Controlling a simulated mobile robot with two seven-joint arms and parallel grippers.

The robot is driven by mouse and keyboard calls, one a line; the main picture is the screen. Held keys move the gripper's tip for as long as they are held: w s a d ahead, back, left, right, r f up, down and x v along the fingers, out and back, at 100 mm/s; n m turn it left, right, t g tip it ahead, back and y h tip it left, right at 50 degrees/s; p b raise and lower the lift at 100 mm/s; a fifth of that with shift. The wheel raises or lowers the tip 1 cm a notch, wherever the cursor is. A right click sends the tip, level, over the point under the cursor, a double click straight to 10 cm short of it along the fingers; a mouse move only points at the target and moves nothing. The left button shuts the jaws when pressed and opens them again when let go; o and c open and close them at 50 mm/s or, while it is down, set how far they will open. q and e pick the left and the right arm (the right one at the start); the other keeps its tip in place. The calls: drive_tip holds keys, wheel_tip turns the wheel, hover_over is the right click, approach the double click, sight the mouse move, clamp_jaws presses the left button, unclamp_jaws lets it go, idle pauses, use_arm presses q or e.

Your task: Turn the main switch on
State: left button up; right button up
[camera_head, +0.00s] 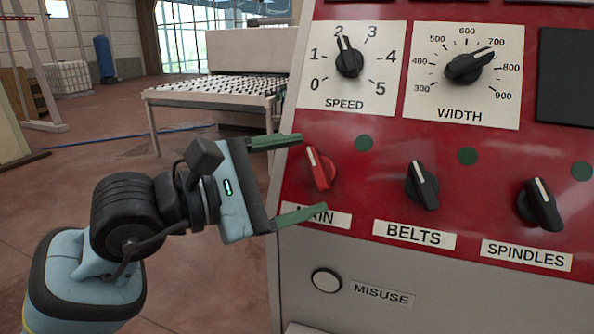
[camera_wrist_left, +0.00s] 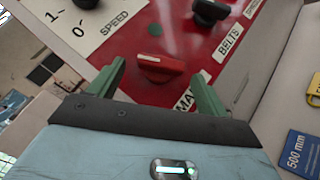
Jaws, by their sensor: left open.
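The main switch is a red rotary knob (camera_head: 320,168) with a white pointer line, above the partly covered MAIN label (camera_head: 322,216) on the red panel. Its pointer tilts up and to the left in the head view. A dark green round lamp (camera_head: 364,143) sits to its upper right and looks unlit. My left gripper (camera_head: 300,177) is open, with one green finger above and one below the knob's left side. In the left wrist view the red knob (camera_wrist_left: 160,68) lies ahead, between the two fingertips (camera_wrist_left: 160,78). Contact cannot be told. My right gripper is not in view.
BELTS (camera_head: 422,184) and SPINDLES (camera_head: 541,204) knobs sit to the right, below the SPEED (camera_head: 349,58) and WIDTH (camera_head: 469,67) dials. A white MISUSE button (camera_head: 326,280) is on the grey panel below. A roller table (camera_head: 210,95) stands behind; floor at left is open.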

use_arm(q)
drive_tip(key=shift+w+d, duration=0.15)
drive_tip(key=shift+d, duration=0.1)
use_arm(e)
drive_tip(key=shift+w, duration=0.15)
use_arm(q)
drive_tip(key=c, duration=1)
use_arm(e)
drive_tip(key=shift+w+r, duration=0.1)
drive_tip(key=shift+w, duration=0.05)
